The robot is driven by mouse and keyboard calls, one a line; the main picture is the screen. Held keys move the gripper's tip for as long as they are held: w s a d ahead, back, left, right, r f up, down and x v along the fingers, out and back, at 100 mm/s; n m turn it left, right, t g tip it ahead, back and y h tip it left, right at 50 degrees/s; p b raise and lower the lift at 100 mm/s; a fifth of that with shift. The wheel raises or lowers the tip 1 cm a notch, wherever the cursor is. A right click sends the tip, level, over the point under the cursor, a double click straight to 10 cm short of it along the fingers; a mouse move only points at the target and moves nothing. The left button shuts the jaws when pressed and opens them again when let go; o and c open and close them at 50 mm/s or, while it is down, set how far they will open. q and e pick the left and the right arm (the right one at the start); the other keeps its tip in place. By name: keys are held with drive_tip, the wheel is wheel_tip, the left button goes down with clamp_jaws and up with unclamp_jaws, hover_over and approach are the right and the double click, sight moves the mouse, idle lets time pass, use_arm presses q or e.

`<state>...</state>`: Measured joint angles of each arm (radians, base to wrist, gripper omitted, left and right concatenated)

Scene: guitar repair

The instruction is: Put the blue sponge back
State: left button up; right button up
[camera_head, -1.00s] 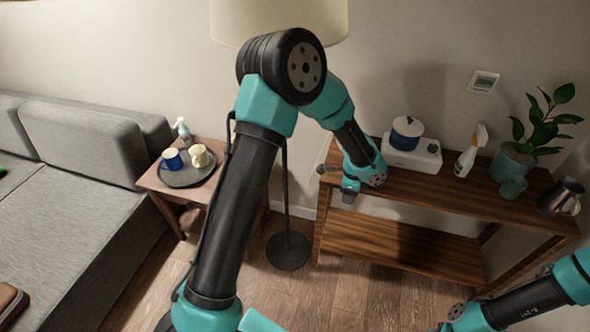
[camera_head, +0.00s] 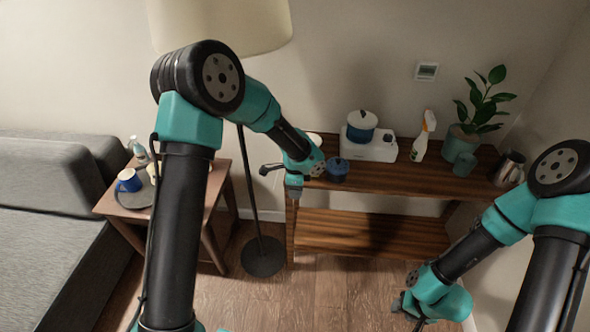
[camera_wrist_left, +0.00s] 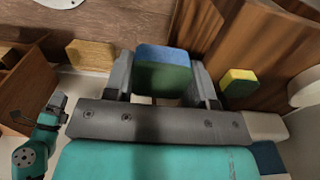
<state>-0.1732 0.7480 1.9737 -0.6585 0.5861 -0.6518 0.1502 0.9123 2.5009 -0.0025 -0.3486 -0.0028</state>
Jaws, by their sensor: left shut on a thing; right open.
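In the left wrist view, a sponge (camera_wrist_left: 163,68) with a blue top and a green lower layer sits between the fingers of my left gripper (camera_wrist_left: 160,80), which is shut on it. In the head view, my left gripper (camera_head: 280,180) is at the left end of the wooden console table (camera_head: 375,180); the sponge cannot be made out there. My right gripper (camera_head: 405,308) is low at the right, in front of the console table; it is open, with nothing visible in it.
A yellow and green sponge (camera_wrist_left: 239,87) lies right of the held sponge. The console table carries a white appliance (camera_head: 372,147), a spray bottle (camera_head: 423,137), a plant (camera_head: 485,105) and a metal jug (camera_head: 509,169). A dark blue vessel (camera_head: 338,168) is beside my left wrist. A floor lamp (camera_head: 262,256) stands left.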

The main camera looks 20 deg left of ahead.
use_arm(q)
drive_tip(key=w+a, duration=0.1)
drive_tip(key=w, duration=0.3)
drive_tip(key=w+a+f, duration=0.1)
drive_tip(key=w, duration=0.4)
drive_tip(key=w+a, duration=0.2)
drive_tip(key=w, duration=0.2)
drive_tip(key=shift+w+f, duration=0.15)
drive_tip(key=shift+w, duration=0.2)
drive_tip(key=shift+w+a, duration=0.1)
drive_tip(key=shift+w, duration=0.2)
drive_tip(key=shift+f, duration=1.8)
drive_tip(key=shift+f, duration=0.1)
drive_tip(key=o, duration=0.9)
wheel_tip(320, 180, up, 12)
